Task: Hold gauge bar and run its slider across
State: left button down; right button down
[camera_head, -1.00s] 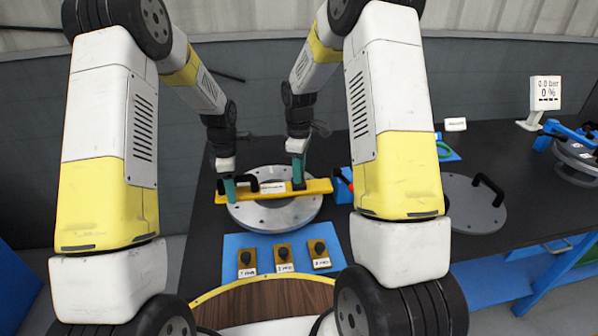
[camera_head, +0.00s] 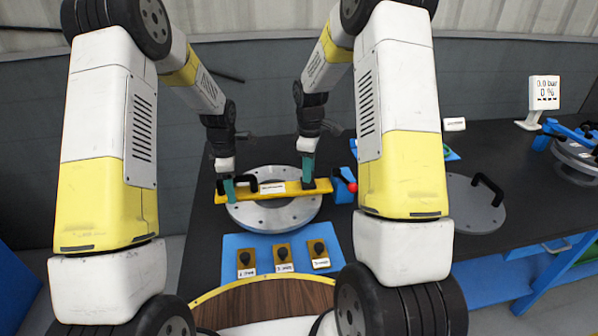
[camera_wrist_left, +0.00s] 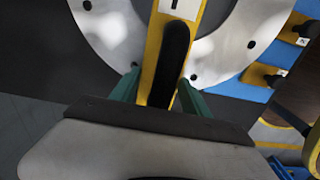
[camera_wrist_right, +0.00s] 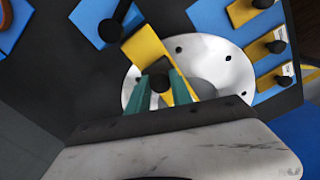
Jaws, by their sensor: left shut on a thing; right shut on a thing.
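The yellow gauge bar (camera_head: 272,188) lies across the round metal flange (camera_head: 275,215) with a white label on it. My left gripper (camera_head: 229,190) is shut on the black handle at the bar's left end; the left wrist view shows the handle (camera_wrist_left: 170,62) between its teal fingers. My right gripper (camera_head: 308,184) is shut on the dark slider near the bar's right end. In the right wrist view the slider's round black knob (camera_wrist_right: 159,83) sits between the teal fingers, with the yellow bar (camera_wrist_right: 150,52) passing under it.
A blue mat (camera_head: 240,270) in front holds several yellow blocks with black knobs and labels. A blue block with a red part (camera_head: 347,186) stands just past the bar's right end. A grey lid with a black handle (camera_head: 470,205) lies to the right, and a gauge display (camera_head: 544,90) stands far right.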

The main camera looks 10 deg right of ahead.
pick_arm(q)
jog(key=shift+a, duration=0.15)
pick_arm(e)
jog(key=d, duration=0.3)
jog(key=shift+d, duration=0.4)
jog(key=c, duration=1.1)
grip_release()
notch_tip(320, 180, up, 12)
pick_arm(q)
jog(key=shift+c, duration=2.2)
grip_release()
